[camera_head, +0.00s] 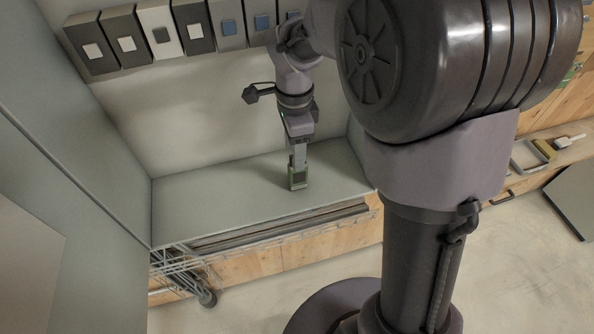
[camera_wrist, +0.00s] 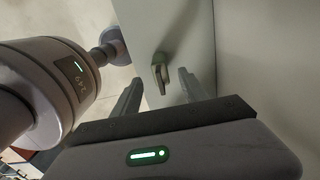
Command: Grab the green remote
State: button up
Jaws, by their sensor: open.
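The green remote (camera_head: 298,180) stands upright on the grey-green counter top (camera_head: 225,195). My gripper (camera_head: 299,163) points down right above it in the head view, and its fingers partly overlap the remote there. I cannot tell exactly how far the fingertips reach down along the remote.
A row of switch boxes (camera_head: 127,43) hangs on the wall behind. A wire rack (camera_head: 185,265) sits at the counter's front left. A wooden counter with a tan-handled item (camera_head: 543,148) is at right. The counter around the remote is clear.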

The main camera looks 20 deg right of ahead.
send_over(298, 181)
jog(key=w, duration=0.1)
notch_tip(298, 181, down, 5)
jog(key=shift+w+d+r+p, duration=0.1)
jog(key=shift+d+r+p, duration=0.1)
jog(key=shift+p, duration=0.1)
jog(key=shift+w+f, duration=0.2)
jog(key=shift+f, duration=0.2)
jog(key=shift+s+r, duration=0.1)
jog(key=shift+s, duration=0.05)
jog(key=c, duration=0.3)
grip_shut()
